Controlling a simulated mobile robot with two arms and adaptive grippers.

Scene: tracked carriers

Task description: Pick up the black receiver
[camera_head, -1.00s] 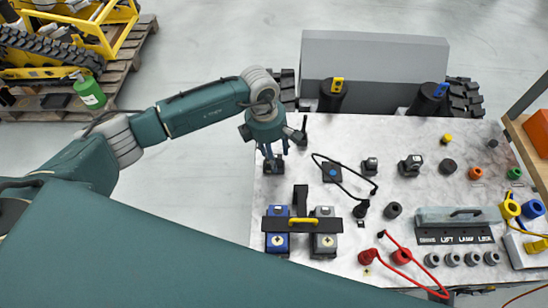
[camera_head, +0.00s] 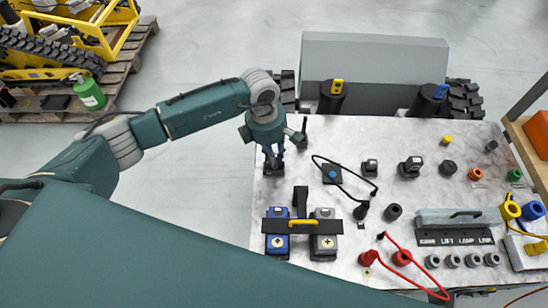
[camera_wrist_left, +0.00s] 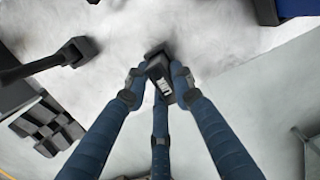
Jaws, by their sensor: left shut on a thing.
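My left gripper (camera_head: 272,158) is at the table's left edge, pointing down. Its fingers are shut on a small black block with a white label, the black receiver (camera_wrist_left: 160,72). In the left wrist view the fingertips (camera_wrist_left: 157,80) press on it from the sides. In the head view the fingers mostly hide the receiver, and only a dark part (camera_head: 274,169) shows below them. Whether it touches the table cannot be told. My right gripper is not in view.
A black upright piece (camera_head: 304,128) stands just right of the gripper. A black pad with a blue knob (camera_head: 332,174) and a looped cable lies to the right. Blue and grey boxes (camera_head: 277,243) under a yellow-handled bar stand nearer. Floor lies left of the table (camera_head: 265,205).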

